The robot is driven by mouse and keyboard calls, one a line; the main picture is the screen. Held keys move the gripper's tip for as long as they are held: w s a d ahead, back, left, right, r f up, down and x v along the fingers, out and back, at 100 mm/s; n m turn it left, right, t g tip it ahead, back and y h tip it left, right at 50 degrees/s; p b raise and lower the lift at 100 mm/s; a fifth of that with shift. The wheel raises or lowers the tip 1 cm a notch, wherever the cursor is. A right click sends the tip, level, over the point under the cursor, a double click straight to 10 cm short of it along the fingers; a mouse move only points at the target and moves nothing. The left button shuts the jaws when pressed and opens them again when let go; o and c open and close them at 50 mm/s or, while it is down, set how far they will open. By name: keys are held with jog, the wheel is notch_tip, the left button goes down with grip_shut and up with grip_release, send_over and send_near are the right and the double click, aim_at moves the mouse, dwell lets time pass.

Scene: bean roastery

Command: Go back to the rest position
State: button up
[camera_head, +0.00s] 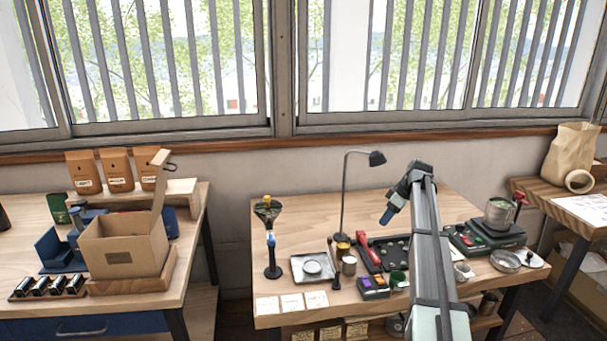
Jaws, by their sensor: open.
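My arm reaches up from the bottom right over the middle table (235,245). My gripper (387,217) is at its far end, tilted down and to the left, above the back part of that table. It is small in the picture and its separate fingers are hard to make out. I see nothing held in it. It is clear of the things on the table, and my arm hides part of the table's right half.
Below stand a black tray with a red handle (369,254), a metal tray (312,267) and several small cups. A lamp (346,190) rises left of my gripper. A scale (487,240) with a canister (499,213) stands right. A cardboard box (125,250) sits on the left table.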

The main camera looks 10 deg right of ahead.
jog(key=s+f+m+g+y, duration=0.1)
jog(key=s+f+m, duration=0.1)
jog(key=s+f, duration=0.6)
jog(key=s+f+m+g, duration=0.15)
jog(key=s+f, duration=0.35)
jog(key=s, duration=0.7)
jog(key=s+a+f+m+g, duration=0.1)
jog(key=s+a+f, duration=0.4)
jog(key=f, duration=0.4)
jog(key=s+a+f+m+g, duration=0.15)
jog(key=s+a+f, duration=0.25)
jog(key=a+f, duration=0.4)
jog(key=s+a+f+m+g, duration=0.1)
jog(key=s+a+f, duration=0.35)
jog(key=f, duration=0.45)
jog(key=s+a+f+g+h, duration=0.1)
jog(key=s+a+f, duration=0.2)
jog(key=s, duration=0.6)
jog(key=s+a+f+m+g+h, duration=0.1)
jog(key=s+a+f, duration=0.3)
jog(key=s, duration=0.5)
jog(key=s+a+f+m+g+h, duration=0.1)
jog(key=s+a+f+g+h, duration=0.1)
jog(key=s+f, duration=0.5)
jog(key=s+a, duration=0.1)
jog(key=s, duration=0.1)
jog(key=shift+s+a+f, duration=0.15)
jog(key=shift+s+a, duration=0.15)
